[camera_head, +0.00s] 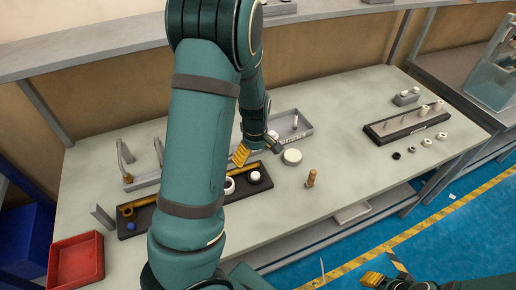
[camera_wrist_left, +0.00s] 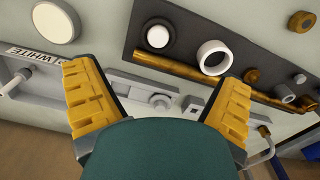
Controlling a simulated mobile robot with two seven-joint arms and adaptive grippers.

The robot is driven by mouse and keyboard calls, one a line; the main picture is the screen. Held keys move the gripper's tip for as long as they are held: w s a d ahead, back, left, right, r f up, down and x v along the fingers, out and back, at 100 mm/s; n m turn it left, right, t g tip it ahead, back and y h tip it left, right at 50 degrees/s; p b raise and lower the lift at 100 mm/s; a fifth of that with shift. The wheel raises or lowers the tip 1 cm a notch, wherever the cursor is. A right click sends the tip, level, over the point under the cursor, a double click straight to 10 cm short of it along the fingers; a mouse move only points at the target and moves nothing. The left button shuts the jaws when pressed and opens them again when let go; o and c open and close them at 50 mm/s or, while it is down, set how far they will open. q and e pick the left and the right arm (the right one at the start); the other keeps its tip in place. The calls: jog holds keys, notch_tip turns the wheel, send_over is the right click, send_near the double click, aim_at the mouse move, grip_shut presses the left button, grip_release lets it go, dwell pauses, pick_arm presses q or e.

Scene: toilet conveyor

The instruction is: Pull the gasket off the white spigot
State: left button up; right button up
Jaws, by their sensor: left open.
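My left gripper (camera_wrist_left: 160,105) is open and empty; its two yellow fingers stand wide apart over a grey rack (camera_wrist_left: 125,85) in the left wrist view. The rack has a label reading WHITE (camera_wrist_left: 33,57) and a pale spigot (camera_wrist_left: 14,86) near its left end, outside the fingers. Whether a gasket sits on that spigot I cannot tell. In the head view my left gripper (camera_head: 250,150) is above the table between the left dark tray and a grey tray; my arm hides part of the rack. My right gripper (camera_head: 385,275) is low at the bottom right, away from the table.
A dark tray (camera_wrist_left: 135,45) holds a white ring (camera_wrist_left: 215,57), a white cap (camera_wrist_left: 158,36) and brass parts. At right are a peg board (camera_head: 385,133) and several loose rings. A red bin (camera_head: 76,262) is at left.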

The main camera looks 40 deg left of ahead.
aim_at(256, 176)
pick_arm(q)
notch_tip(256, 176, down, 11)
jog(key=shift+w+f+b, duration=0.1)
jog(key=shift+w+b, duration=0.05)
jog(key=shift+b, duration=0.8)
pick_arm(e)
notch_tip(256, 176, down, 3)
jog(key=shift+w+r, duration=0.15)
pick_arm(q)
jog(key=shift+c, duration=0.2)
jog(key=c, duration=1.4)
jog(key=shift+o, duration=0.2)
jog(key=shift+r+p, duration=0.7)
jog(key=shift+r, duration=0.1)
pick_arm(e)
jog(key=shift+a+r, duration=0.1)
jog(key=shift+r, duration=0.6)
